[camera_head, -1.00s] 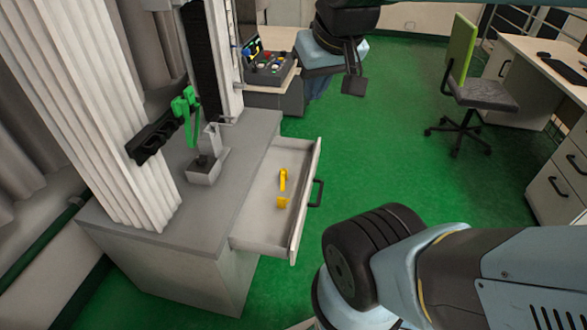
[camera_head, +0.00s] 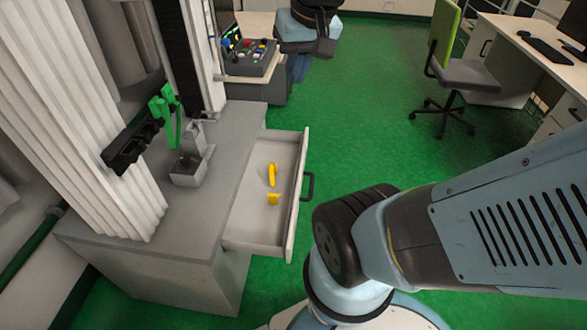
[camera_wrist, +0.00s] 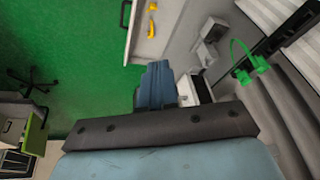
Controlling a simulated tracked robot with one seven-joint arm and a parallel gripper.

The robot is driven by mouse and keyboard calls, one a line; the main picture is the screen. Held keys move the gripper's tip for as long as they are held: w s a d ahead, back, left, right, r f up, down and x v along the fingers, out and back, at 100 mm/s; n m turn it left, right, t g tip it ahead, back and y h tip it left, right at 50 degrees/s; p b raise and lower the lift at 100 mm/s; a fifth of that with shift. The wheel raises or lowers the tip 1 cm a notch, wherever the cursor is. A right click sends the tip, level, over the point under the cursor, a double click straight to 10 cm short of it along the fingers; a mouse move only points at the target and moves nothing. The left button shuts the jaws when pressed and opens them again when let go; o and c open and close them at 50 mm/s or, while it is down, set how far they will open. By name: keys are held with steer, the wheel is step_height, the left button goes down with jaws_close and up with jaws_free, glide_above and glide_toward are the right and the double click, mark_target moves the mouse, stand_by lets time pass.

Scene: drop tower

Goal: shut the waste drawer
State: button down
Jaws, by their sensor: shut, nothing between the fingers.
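The waste drawer (camera_head: 290,205) is pulled well out of the grey cabinet under the drop tower. It has a white tray, a dark handle (camera_head: 308,186) on its front, and yellow pieces (camera_head: 272,176) lying inside. In the wrist view the drawer (camera_wrist: 129,38) is at the top, partly cut off, with the yellow pieces (camera_wrist: 151,28) in it. My gripper (camera_head: 326,46) is at the top of the head view, beyond the drawer and apart from it. It is shut and empty; its fingertips are small and hard to make out.
The grey cabinet top (camera_head: 190,225) carries the tower and a small grey fixture (camera_head: 190,166). A control panel (camera_head: 250,57) stands behind. A green-backed chair (camera_head: 467,72) and a desk (camera_head: 530,45) are at the right. Green floor is clear beside the drawer.

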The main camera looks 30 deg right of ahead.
steer(key=w+d+f+m+g+y, duration=0.3)
steer(key=w+d+f+m+y, duration=0.3)
steer(key=f, duration=0.6)
steer(key=w+d+f+m+g+y, duration=0.2)
steer(key=w+d+f+m+y, duration=0.15)
steer(key=w+d+f, duration=0.65)
steer(key=s+d+f+m+t+y, duration=0.25)
steer(key=f+m+t, duration=0.2)
steer(key=f, duration=0.65)
steer(key=s+d+f+m+t+y, duration=0.1)
steer(key=s+d+f+m+t, duration=0.3)
steer(key=f, duration=0.8)
steer(key=s+d+f+m+t+y, duration=0.1)
steer(key=d+f+m+t, duration=0.15)
steer(key=f+m, duration=0.6)
steer(key=w+a+f+n, duration=0.2)
steer(key=w+a, duration=0.5)
steer(key=a, duration=0.4)
steer(key=shift+w+a+f+n, duration=0.25)
steer(key=shift+f+n, duration=0.1)
steer(key=shift+n, duration=0.1)
